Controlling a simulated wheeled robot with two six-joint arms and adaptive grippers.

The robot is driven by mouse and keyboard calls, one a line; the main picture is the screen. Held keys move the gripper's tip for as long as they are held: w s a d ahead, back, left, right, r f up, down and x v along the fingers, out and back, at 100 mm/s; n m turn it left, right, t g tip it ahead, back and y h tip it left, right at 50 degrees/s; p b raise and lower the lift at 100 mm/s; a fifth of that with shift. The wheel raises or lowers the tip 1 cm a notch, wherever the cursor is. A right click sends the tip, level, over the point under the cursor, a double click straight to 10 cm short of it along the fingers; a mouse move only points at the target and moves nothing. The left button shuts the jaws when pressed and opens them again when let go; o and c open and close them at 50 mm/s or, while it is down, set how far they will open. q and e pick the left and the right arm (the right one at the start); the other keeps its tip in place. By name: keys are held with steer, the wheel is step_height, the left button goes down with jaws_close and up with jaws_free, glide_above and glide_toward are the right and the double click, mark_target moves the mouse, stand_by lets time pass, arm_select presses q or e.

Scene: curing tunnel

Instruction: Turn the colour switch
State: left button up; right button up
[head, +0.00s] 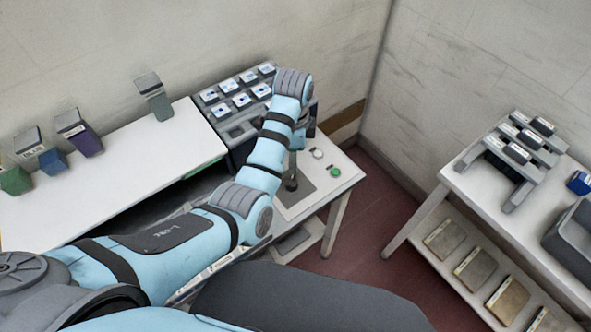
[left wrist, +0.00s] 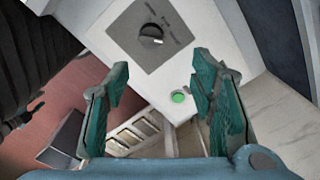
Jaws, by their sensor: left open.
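The colour switch is a dark round knob (left wrist: 151,36) on a square grey plate (left wrist: 125,28) with small markings, at the top of the left wrist view. In the head view the knob (head: 291,183) stands on the small white table, partly behind my left arm. My left gripper (left wrist: 161,68) is open and empty, with teal finger pads. Its fingertips lie below the knob in the wrist view, apart from it. In the head view the arm mostly hides the gripper. My right gripper is not in view.
A green button (head: 335,172) and a white button (head: 317,154) sit on the table beside the plate. A dark rack (head: 224,128) of labelled blocks stands behind. A long white bench (head: 110,180) is at left, another table (head: 465,172) at right, with red floor between.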

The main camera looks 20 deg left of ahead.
mark_target(291, 182)
arm_select(q)
steer(key=s+f, duration=0.1)
steer(key=f, duration=0.1)
steer(key=f+b, duration=0.1)
steer(key=f, duration=0.2)
steer(key=s+f+b, duration=0.1)
steer(key=f, duration=0.2)
steer(key=shift+s+a+f, duration=0.15)
steer(key=shift+s+a, duration=0.2)
steer(key=shift+a, duration=0.05)
steer(key=w+f, duration=0.2)
steer(key=shift+f+b, duration=0.4)
steer(key=shift+w+d, duration=0.1)
steer(key=shift+s+r, duration=0.25)
steer(key=shift+s, duration=0.05)
steer(key=shift+c, duration=1.2)
steer(key=shift+s, duration=0.15)
steer(key=c, duration=0.9)
steer(key=shift+c, duration=0.2)
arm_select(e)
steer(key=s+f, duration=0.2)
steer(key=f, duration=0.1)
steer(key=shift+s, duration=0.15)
